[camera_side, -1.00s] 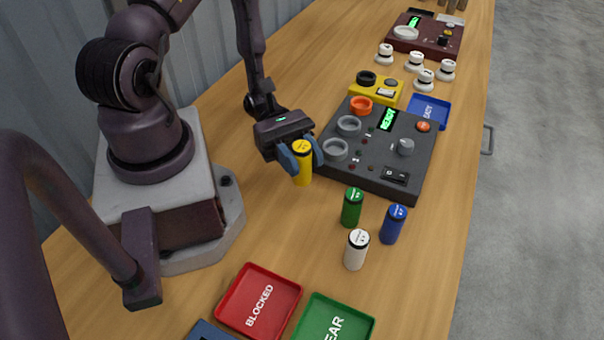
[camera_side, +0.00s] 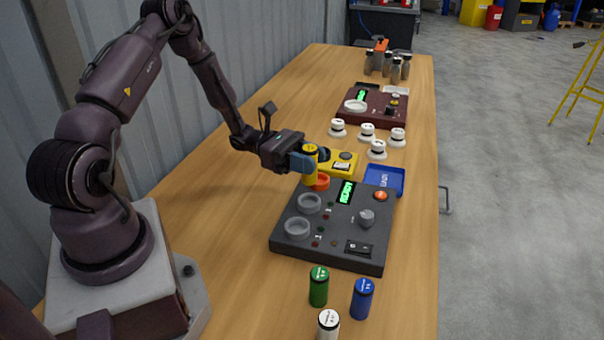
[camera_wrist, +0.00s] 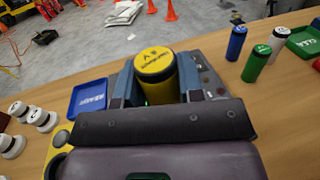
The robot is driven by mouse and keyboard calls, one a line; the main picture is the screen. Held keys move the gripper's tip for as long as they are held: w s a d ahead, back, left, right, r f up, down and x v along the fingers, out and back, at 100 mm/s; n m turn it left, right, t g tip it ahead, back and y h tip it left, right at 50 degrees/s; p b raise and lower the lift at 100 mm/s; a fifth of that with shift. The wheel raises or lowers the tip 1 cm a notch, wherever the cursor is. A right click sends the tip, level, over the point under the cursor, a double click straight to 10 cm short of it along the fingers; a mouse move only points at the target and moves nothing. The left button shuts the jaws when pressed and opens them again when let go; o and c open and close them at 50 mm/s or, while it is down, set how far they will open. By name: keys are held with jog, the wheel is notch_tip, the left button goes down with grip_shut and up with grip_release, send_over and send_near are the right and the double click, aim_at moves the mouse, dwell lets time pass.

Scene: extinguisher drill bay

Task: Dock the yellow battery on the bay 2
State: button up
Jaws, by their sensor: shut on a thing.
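The yellow battery (camera_side: 310,151) is upright in my gripper (camera_side: 306,164), whose blue fingers close on its sides. In the wrist view the battery (camera_wrist: 157,70) shows its yellow lettered top between the fingers. The dark grey charging panel (camera_side: 335,225) has two grey ring bays, one nearer (camera_side: 297,229) and one in the middle (camera_side: 309,204), and an orange ring (camera_side: 321,184) at its far left corner. The battery overlaps the orange ring in the side view; I cannot tell whether its lower end is above or inside it. Bay numbers are not readable. The panel display reads READY.
Green (camera_side: 318,287), blue (camera_side: 362,299) and white (camera_side: 328,325) batteries stand in front of the panel. A yellow box (camera_side: 344,165) and a blue tray (camera_side: 397,179) lie just beyond it. Several white knobbed pieces (camera_side: 367,132) and a maroon panel (camera_side: 372,104) are farther back.

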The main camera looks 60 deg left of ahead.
aim_at(309, 180)
jog(key=shift+f, duration=2.7)
jog(key=shift+f, duration=0.65)
jog(key=o, duration=0.7)
jog(key=shift+v, duration=5.55)
